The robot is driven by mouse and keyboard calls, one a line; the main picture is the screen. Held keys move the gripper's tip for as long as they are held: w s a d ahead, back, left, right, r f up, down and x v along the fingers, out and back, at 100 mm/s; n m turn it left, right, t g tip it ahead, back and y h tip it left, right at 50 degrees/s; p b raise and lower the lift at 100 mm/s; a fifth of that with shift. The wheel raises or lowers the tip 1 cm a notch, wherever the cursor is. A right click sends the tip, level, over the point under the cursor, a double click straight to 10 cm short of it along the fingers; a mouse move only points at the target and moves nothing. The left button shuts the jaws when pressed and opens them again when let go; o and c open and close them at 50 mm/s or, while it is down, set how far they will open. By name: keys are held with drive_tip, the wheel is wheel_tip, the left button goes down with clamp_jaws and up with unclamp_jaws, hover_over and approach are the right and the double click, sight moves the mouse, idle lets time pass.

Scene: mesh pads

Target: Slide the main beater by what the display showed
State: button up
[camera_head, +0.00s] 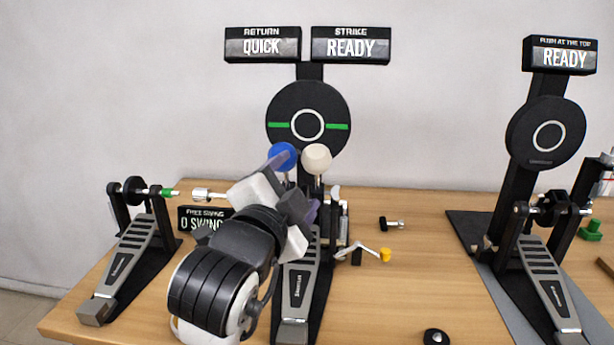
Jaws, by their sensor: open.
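The middle pedal stand holds a blue round beater (282,156) and a cream round beater (317,158), side by side in front of a round dark pad (307,118) with a green line. I cannot tell which is the main beater. My gripper (296,186) is open in front of the beaters' shafts and hides part of them; I cannot tell whether it touches either. Above the pad, the left display (262,45) reads RETURN QUICK and the right display (350,45) reads STRIKE READY. The middle pedal (297,290) lies below, partly behind my arm.
A left pedal (132,255) stands near a FREE SWING display (200,217), partly hidden by my arm. A right pad stand (547,135) has its own READY display (560,56) and pedal (548,280). A yellow-tipped crank (384,255) sticks out right of the middle pedal.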

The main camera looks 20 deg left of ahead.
drive_tip(key=shift+s+d+b, duration=0.1)
drive_tip(key=shift+s+b, duration=1.15)
drive_tip(key=shift+s, duration=0.2)
